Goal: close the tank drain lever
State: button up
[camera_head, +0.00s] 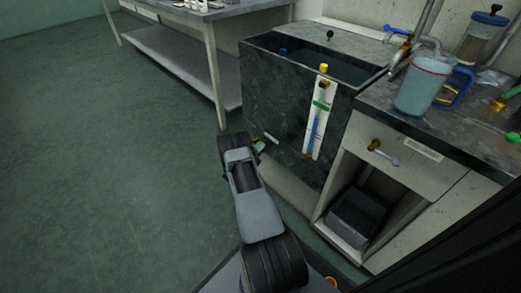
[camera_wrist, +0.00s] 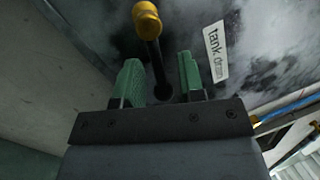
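The tank drain lever (camera_wrist: 155,60) is a dark stem with a yellow knob (camera_wrist: 146,18) at its end, seen in the wrist view. A white "tank drain" label (camera_wrist: 215,50) is on the dark tank wall to its right. My gripper (camera_wrist: 161,78) has green fingers, one on each side of the stem with gaps visible. It is open, and I cannot tell whether either finger touches the stem. In the head view, my gripper (camera_head: 259,147) is at the lower left front of the dark tank (camera_head: 275,90), and the lever is hidden there.
A white gauge strip (camera_head: 320,110) with a blue tube is on the tank front. A counter (camera_head: 450,120) with a pitcher (camera_head: 422,85) stands at the right, above an open cubby holding a dark bin (camera_head: 357,215). A workbench (camera_head: 212,20) is behind; the left floor is clear.

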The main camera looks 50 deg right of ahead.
jog(key=shift+d+r, duration=0.1)
jog(key=shift+d, duration=0.05)
jog(key=shift+c, duration=0.5)
grip_shut()
